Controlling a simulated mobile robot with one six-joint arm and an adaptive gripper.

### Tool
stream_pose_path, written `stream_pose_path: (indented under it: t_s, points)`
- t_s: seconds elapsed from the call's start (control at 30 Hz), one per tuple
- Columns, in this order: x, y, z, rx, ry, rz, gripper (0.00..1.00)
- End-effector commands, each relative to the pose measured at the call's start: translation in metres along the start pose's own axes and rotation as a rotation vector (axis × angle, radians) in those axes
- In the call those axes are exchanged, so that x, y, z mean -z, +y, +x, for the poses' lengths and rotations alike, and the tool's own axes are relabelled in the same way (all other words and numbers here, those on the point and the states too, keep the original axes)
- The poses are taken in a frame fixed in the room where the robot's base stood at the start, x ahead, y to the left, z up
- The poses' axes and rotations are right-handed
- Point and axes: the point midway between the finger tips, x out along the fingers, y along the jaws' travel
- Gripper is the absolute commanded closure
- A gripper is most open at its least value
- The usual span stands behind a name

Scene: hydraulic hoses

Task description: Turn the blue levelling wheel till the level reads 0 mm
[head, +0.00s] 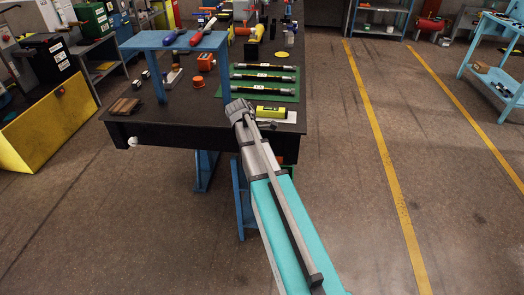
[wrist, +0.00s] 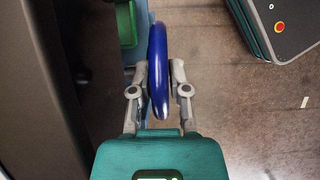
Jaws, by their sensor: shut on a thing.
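The blue levelling wheel (wrist: 157,48) stands nearly edge-on in the middle of the wrist view. My gripper (wrist: 161,85) has one finger on each side of its rim and is shut on it. In the head view my arm reaches to the front edge of the workbench (head: 180,138), and neither the wheel nor the fingertips can be made out there. A yellow block that may be the level (head: 271,112) lies near the bench's front right corner; its reading is too small to read.
A green mat (head: 262,90) with several black hoses lies behind the yellow block. A blue stand (head: 160,42) with screwdrivers rises at left on the bench. An orange block (head: 206,62) and a small wooden piece (head: 124,106) also lie there. Open floor lies to the right.

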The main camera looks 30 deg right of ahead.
Motion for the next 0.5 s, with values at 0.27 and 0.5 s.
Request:
stream_pose_path:
  t_s: [0.27, 0.5]
  points:
    - [0.0022, -0.0001, -0.0003, -0.001, -0.085, 0.001, 1.00]
    - [0.0019, -0.0004, -0.0007, 0.000, -0.085, 0.001, 0.75]
